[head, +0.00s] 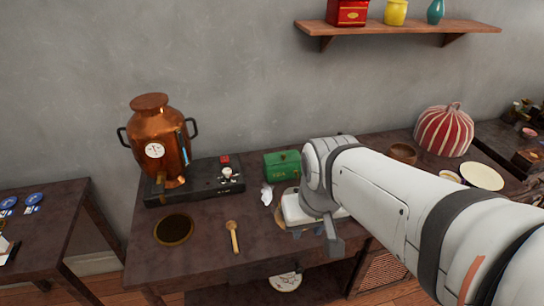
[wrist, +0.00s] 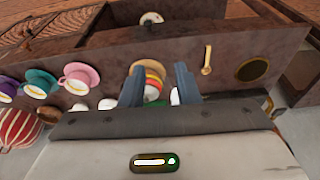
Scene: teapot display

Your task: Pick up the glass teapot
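I cannot make out a glass teapot in either view; part of the table is hidden behind my arm in the head view. My gripper (wrist: 160,85) shows in the wrist view with its two dark fingers apart and nothing visibly clamped.
A copper samovar (head: 160,135) stands at the back left. A green box (head: 283,165), wooden spoon (head: 233,236) and dark round inset (head: 174,229) are on the table. A striped cover (head: 444,131) stands right. Pink (wrist: 79,77) and teal (wrist: 40,83) cups show in the wrist view.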

